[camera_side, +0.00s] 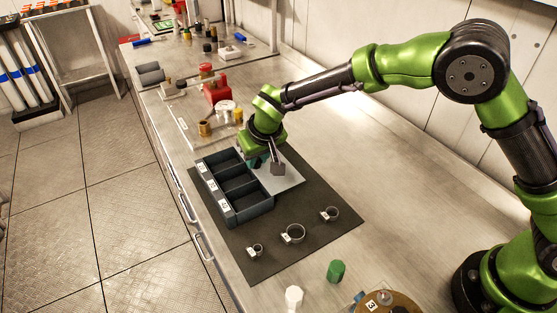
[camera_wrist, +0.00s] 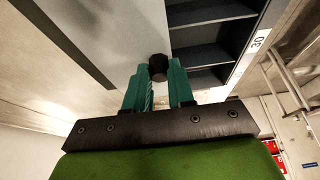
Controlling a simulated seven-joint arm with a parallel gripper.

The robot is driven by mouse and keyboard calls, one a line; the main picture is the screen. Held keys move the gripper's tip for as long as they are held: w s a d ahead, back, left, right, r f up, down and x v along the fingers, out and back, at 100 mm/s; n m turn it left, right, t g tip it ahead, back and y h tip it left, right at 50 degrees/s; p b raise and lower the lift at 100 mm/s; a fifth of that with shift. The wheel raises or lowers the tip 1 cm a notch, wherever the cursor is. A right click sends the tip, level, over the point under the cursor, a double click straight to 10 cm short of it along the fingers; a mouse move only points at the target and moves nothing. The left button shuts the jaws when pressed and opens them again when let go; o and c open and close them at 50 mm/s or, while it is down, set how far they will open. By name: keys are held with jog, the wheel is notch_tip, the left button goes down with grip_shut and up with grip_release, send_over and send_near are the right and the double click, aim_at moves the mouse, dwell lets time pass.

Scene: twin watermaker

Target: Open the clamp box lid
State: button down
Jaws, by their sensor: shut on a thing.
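The clamp box (camera_side: 247,216) is a dark grey tray with three compartments and white number labels along its left side. Its open compartments also show in the wrist view (camera_wrist: 203,55), with a label reading 30. The pale grey flat lid (camera_side: 291,181) is at the right side of the box, off most of the compartments. It also shows in the wrist view (camera_wrist: 95,35) at upper left. My gripper (camera_wrist: 158,84) has its teal fingers shut on a black knob (camera_wrist: 157,62) at the lid's edge. In the side view my gripper (camera_side: 256,162) is over the lid's far end, and the knob is hidden.
The box stands on a dark mat (camera_side: 267,262). Several small ring clamps, one of them (camera_side: 293,234), lie at the mat's front. A green cap (camera_side: 336,270) and a white piece (camera_side: 293,297) stand nearer. A red device (camera_side: 216,91) stands behind. The bench to the right is clear.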

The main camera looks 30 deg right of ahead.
jog(key=c, duration=1)
grip_release()
jog(key=shift+o, duration=0.2)
jog(key=shift+r, duration=0.1)
jog(key=v, duration=1.6)
jog(key=shift+s+r, duration=0.25)
jog(key=shift+r, duration=0.1)
